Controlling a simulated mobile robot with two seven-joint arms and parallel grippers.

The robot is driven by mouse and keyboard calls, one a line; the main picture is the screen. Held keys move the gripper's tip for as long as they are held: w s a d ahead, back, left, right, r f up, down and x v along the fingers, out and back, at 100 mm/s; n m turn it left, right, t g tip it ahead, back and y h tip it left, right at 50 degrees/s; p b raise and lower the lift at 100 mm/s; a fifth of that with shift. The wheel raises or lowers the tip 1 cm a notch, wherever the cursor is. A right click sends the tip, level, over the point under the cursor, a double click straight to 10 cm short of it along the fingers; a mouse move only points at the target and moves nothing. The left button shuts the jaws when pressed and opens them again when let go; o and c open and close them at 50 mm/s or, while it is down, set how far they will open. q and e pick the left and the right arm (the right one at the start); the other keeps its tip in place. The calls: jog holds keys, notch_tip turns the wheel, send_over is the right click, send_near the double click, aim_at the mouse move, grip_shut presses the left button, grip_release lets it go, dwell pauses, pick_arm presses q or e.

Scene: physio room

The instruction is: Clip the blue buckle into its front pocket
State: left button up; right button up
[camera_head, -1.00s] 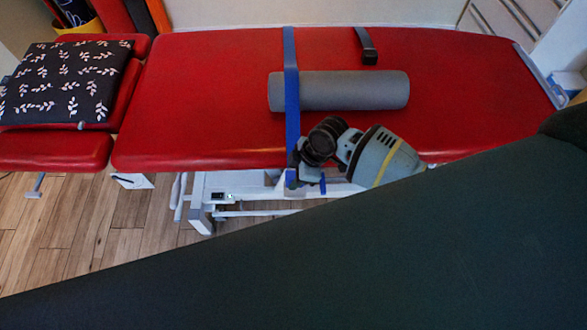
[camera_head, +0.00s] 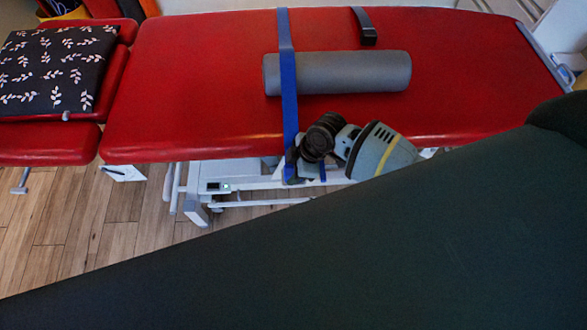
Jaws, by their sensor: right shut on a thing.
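A blue strap (camera_head: 289,100) runs across the red treatment table and over the grey roll, then down past the front edge. My right gripper (camera_head: 293,168) is at the strap's lower end, just below the front edge, and is shut on the blue buckle. The buckle is mostly hidden by the jaws and wrist. A small blue piece (camera_head: 322,173) shows just right of the jaws, but I cannot tell what it belongs to. The front pocket cannot be made out. My left gripper is not in view.
The grey roll (camera_head: 350,72) lies on the red table (camera_head: 190,100). A black strap (camera_head: 365,28) lies behind it. A patterned dark cushion (camera_head: 55,70) is at the left. A large dark surface close to the camera hides the lower right. Wooden floor shows at lower left.

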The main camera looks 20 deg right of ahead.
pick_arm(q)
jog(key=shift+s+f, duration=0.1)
pick_arm(e)
jog(key=shift+s+f, duration=0.25)
jog(key=shift+f, duration=0.1)
jog(key=o, duration=1.1)
jog(key=shift+f, duration=0.1)
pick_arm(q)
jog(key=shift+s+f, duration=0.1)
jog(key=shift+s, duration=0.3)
pick_arm(e)
jog(key=shift+s, duration=0.1)
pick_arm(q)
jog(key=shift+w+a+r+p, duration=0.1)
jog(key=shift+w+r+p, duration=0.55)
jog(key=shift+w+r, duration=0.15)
pick_arm(e)
jog(key=w+v, duration=0.1)
jog(key=v, duration=0.7)
jog(key=shift+s+r, duration=0.15)
jog(key=shift+r, duration=0.15)
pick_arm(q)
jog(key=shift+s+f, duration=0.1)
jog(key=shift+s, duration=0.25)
pick_arm(e)
jog(key=shift+a, duration=0.1)
